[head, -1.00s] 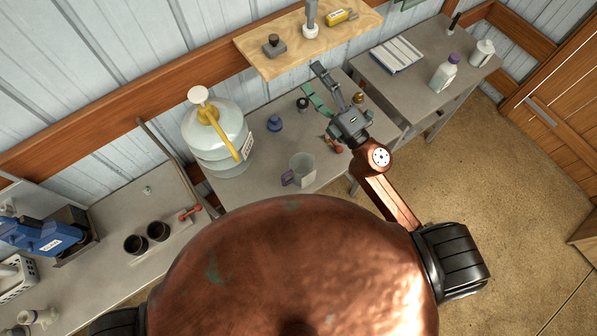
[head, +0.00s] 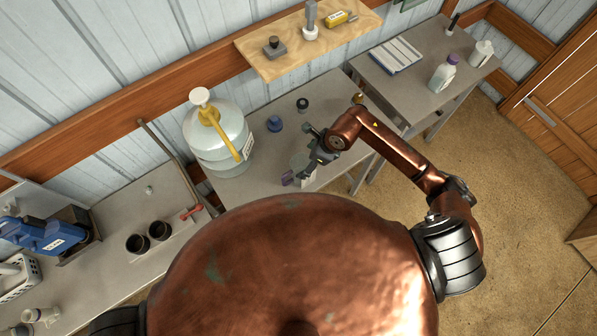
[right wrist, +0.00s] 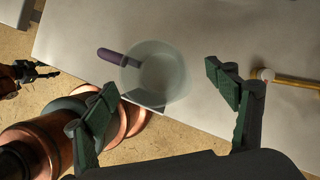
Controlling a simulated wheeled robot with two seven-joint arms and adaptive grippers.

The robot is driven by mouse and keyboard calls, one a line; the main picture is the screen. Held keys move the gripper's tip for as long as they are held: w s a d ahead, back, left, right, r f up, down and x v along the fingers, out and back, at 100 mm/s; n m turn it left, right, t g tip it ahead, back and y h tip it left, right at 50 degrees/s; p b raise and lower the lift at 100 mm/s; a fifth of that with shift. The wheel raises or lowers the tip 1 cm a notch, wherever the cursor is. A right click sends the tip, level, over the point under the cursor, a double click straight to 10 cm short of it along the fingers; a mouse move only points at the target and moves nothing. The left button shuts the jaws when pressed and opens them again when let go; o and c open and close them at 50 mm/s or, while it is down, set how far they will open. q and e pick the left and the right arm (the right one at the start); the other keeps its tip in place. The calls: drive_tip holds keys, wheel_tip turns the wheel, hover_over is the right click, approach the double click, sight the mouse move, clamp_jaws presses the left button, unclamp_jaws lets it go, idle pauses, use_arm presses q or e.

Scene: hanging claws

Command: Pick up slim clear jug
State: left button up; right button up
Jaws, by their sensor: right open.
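The slim clear jug (head: 299,164) with a purple handle stands on the grey middle table (head: 262,185). My right gripper (head: 312,150) is over it in the head view and hides part of it. In the right wrist view the jug (right wrist: 160,75) shows from above, its purple handle pointing left. My right gripper (right wrist: 165,95) is open there, its two green-padded fingers apart, with the jug beyond and between the fingertips. Nothing is held. My left gripper is not in the head view.
A large clear dispenser bottle (head: 216,143) with a yellow pump stands left of the jug. A blue stopper-like object (head: 275,124) and a small black item (head: 302,104) stand behind. A yellow rod-like tool (right wrist: 290,80) lies right of the jug in the wrist view.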

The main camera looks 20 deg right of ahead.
drive_tip(key=x, duration=0.1)
drive_tip(key=p+x, duration=0.1)
drive_tip(key=x, duration=0.2)
drive_tip(key=shift+s+a+f+p, duration=0.15)
drive_tip(key=shift+s+a+p, duration=0.15)
drive_tip(key=shift+a+p, duration=0.1)
drive_tip(key=shift+w+a+f, duration=0.1)
drive_tip(key=shift+w+f, duration=0.05)
drive_tip(key=shift+f, duration=0.4)
drive_tip(key=shift+c, duration=0.6)
drive_tip(key=c, duration=1.2)
drive_tip(key=shift+o, duration=0.2)
drive_tip(key=shift+r, duration=0.15)
